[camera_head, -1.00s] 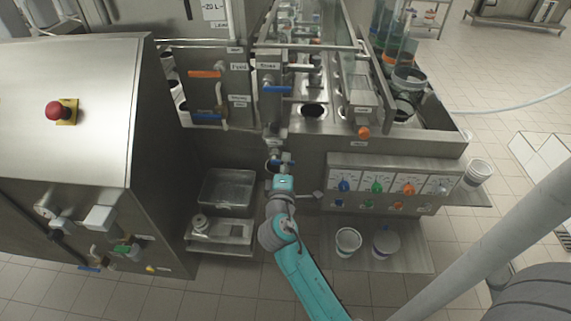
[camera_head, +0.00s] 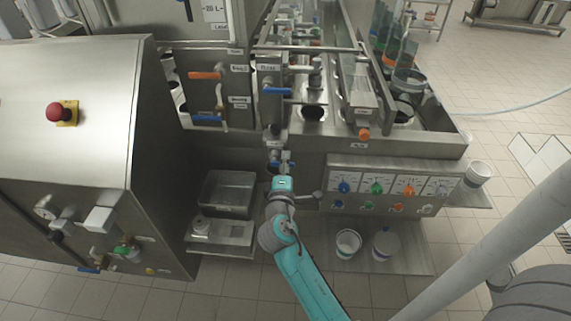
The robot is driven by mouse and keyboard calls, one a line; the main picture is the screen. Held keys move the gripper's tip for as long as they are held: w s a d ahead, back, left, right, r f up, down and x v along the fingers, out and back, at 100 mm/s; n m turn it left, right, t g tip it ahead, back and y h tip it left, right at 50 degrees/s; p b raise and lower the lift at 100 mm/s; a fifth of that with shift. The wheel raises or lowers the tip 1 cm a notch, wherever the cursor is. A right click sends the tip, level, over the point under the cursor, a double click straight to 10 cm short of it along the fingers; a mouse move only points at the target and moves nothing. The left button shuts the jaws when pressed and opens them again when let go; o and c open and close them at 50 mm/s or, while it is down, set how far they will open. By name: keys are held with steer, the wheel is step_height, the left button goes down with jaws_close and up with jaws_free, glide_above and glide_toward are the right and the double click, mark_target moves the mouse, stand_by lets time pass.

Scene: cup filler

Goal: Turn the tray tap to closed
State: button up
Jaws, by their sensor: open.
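My gripper (camera_head: 281,166) is at the front of the steel machine, below the column with the blue-handled rinse valve (camera_head: 277,91). The gripper is open. Its fingers are at a small pipe fitting with a tap (camera_head: 274,153) under that column. The fingers and wrist cover most of this tap, so its handle position and any contact cannot be told.
A scale-like steel plate (camera_head: 222,234) lies below the tray. A control panel (camera_head: 390,181) with coloured knobs stands to the right. Two white buckets, one open (camera_head: 348,243) and one lidded (camera_head: 385,244), stand on the low shelf. An orange-handled valve (camera_head: 205,75) is at upper left.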

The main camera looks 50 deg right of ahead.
steer(key=shift+s, duration=0.1)
steer(key=v, duration=1.2)
steer(key=s+a+f+t+y, duration=0.2)
steer(key=s+a+f+y, duration=0.8)
steer(key=s+f, duration=0.2)
steer(key=s+a+r+m+t+y, duration=0.1)
steer(key=s+a+r+m+y, duration=0.1)
steer(key=s, duration=0.7)
steer(key=s+a+r+m+y, duration=0.2)
steer(key=s+a+r+m, duration=0.2)
steer(key=s, duration=0.4)
steer(key=shift+s+a+r+m+t, duration=0.2)
steer(key=shift+s+r+m+t, duration=0.2)
steer(key=shift+r+m, duration=0.55)
